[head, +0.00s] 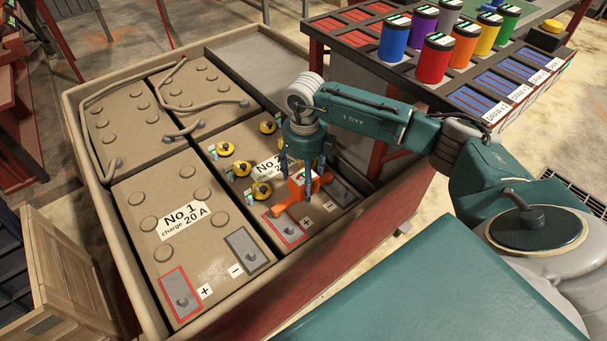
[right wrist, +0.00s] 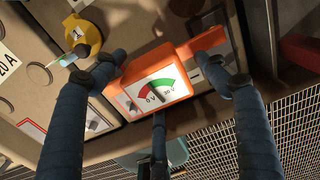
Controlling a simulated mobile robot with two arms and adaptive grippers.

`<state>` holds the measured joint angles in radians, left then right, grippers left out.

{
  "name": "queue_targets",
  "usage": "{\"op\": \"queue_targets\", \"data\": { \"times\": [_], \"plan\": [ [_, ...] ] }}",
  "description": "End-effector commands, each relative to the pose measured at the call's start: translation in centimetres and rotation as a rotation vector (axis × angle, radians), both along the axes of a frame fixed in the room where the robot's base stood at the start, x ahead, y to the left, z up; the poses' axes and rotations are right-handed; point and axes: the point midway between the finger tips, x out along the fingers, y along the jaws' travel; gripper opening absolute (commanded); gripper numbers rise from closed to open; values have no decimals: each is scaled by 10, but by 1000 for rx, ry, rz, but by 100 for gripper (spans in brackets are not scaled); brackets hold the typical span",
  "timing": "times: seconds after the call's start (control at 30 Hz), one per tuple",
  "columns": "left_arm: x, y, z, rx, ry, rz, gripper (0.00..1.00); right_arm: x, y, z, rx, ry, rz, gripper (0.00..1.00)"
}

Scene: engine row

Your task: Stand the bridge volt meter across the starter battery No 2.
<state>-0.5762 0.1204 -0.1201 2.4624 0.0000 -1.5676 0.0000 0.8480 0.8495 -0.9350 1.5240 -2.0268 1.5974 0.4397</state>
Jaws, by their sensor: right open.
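The starter battery No 2 (head: 238,180) is a tan block with several yellow caps, a red-framed plus terminal pad (head: 285,228) and a dark minus pad (head: 343,191). The bridge volt meter (head: 298,187), an orange box with two arms, stands across its front end, one arm toward each pad. Its red and green dial shows in the right wrist view (right wrist: 155,90). Whether both feet touch the terminals I cannot tell. My right gripper (head: 308,190) is open, pointing down, its three fingers spread around the meter. Fingers hide parts of the arms. My left gripper is not in view.
Battery No 1 (head: 180,235) stands left of No 2, and cabled batteries (head: 125,125) stand behind, inside the tray's raised rim (head: 85,205). A rack of coloured cans (head: 435,58) stands at the back right. A wooden crate (head: 65,285) is at the left.

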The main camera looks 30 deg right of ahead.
Motion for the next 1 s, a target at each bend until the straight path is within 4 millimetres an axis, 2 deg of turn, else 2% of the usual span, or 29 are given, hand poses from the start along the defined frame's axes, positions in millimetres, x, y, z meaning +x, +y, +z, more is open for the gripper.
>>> {"op": "queue_targets", "data": {
  "times": [0.17,0.6,0.63,0.7,1.0],
  "plan": [
    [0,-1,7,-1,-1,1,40,0,0,12,0,-1,0,73],
    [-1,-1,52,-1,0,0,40,0,0,82,0,-1,0,73],
    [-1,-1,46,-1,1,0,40,0,1,79,3,-1,1,73],
    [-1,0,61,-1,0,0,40,-2,6,93,1,-1,93,73],
    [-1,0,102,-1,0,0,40,-13,27,135,-2,0,515,73]
  ]
}}
